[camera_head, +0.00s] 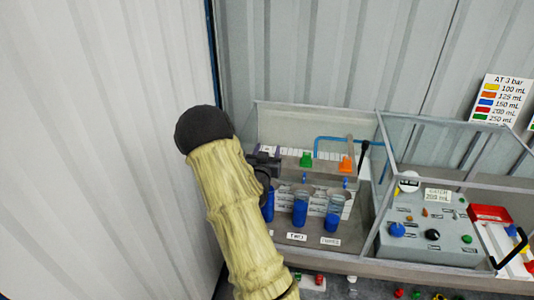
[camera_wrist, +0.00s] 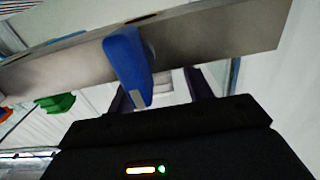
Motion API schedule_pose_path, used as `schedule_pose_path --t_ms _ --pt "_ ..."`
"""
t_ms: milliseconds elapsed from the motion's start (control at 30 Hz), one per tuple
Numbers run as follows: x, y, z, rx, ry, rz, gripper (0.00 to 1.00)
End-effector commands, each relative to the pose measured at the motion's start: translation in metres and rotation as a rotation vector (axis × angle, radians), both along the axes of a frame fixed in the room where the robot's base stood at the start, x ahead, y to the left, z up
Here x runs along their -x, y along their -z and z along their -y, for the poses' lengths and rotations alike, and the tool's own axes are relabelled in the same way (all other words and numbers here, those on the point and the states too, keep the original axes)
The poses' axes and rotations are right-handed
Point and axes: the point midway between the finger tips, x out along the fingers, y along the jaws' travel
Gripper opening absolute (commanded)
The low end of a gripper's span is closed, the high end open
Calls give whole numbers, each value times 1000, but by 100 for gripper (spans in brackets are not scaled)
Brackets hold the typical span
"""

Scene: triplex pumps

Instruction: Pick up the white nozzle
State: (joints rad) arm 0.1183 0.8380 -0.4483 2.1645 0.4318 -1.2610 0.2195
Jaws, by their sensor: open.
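A small white piece (camera_head: 352,280), which may be the white nozzle, lies at the bottom of the head view, in front of the bench. It is too small to make out its shape. My gripper (camera_wrist: 165,92) is open in the wrist view, its two dark fingers apart. A blue part (camera_wrist: 127,62) hangs at a grey rail (camera_wrist: 215,38) and shows just ahead of the fingers, nearer the left one. I cannot tell whether it touches. In the head view, my arm mostly hides the gripper, at the left end of the bench. No white nozzle is clear in the wrist view.
Green (camera_head: 305,159) and orange (camera_head: 346,164) nozzles sit on a grey rail above blue-filled cups (camera_head: 300,210). Clear panels (camera_head: 288,124) stand behind. A grey control box (camera_head: 430,232) and a red-and-white tray (camera_head: 490,214) are at right. Small coloured pieces (camera_head: 399,293) lie in front.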

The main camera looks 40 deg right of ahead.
Motion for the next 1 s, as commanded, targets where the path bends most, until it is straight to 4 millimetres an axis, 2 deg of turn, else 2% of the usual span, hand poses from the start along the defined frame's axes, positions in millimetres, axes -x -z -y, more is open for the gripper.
schedule_pose_path --t_ms 433,467,700,1000 --pt "0 1 0 0 0 0 51" --pt "0 1 0 0 0 0 49" --pt "0 1 0 0 0 0 2" --pt "0 -1 0 0 0 0 2"
